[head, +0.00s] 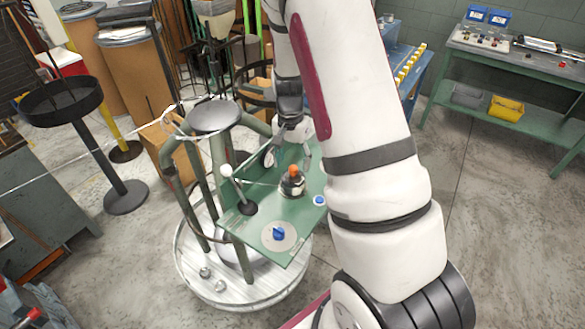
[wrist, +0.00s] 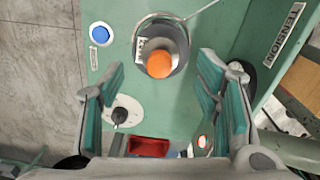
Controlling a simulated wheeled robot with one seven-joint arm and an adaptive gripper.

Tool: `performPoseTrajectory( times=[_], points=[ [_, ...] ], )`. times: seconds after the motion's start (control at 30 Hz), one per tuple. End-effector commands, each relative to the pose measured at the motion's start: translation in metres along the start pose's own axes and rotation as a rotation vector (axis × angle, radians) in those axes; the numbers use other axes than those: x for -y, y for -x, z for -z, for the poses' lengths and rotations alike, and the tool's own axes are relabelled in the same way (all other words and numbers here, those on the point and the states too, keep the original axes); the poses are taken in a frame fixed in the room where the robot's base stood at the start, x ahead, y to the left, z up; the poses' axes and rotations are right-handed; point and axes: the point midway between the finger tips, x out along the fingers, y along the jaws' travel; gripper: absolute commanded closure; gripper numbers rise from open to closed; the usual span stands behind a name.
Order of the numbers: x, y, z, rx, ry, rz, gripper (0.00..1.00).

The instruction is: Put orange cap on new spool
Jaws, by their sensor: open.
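The orange cap (wrist: 159,65) sits at the centre of a dark grey, round, spool-like part in the wrist view. In the head view the cap (head: 292,171) tops this dark part (head: 292,186), which stands on a green panel (head: 262,222). I cannot tell whether the part is the new spool. A pale label shows on its left side in the wrist view. My gripper (wrist: 162,72) is open, with one teal-padded finger on each side below the cap and nothing between them. In the head view my gripper is just behind the cap, partly hidden by my arm.
A blue button (wrist: 101,34) lies left of the spool part. A blue knob (head: 278,234) is on the panel's front, with a black-based lever (head: 247,208) to its left. A wire runs to the spool part. Green posts (head: 190,195) stand left. A workbench (head: 500,75) is at back right.

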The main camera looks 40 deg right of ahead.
Motion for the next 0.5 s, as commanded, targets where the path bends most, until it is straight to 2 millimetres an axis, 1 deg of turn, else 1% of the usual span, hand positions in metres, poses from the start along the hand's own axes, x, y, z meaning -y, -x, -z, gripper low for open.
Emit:
performPoseTrajectory(
  times=[0.03,0.2,0.3,0.4,0.5],
  points=[
    [0.003,0.012,0.002,-0.005,0.001,0.004,0.42],
    [0.002,0.048,0.001,-0.004,0.001,0.004,0.42],
    [0.002,0.065,0.001,-0.003,0.001,0.003,0.42],
    [0.001,0.078,0.001,-0.002,0.001,0.002,0.42],
    [0.001,0.086,0.001,-0.002,0.001,0.000,0.42]
  ],
)
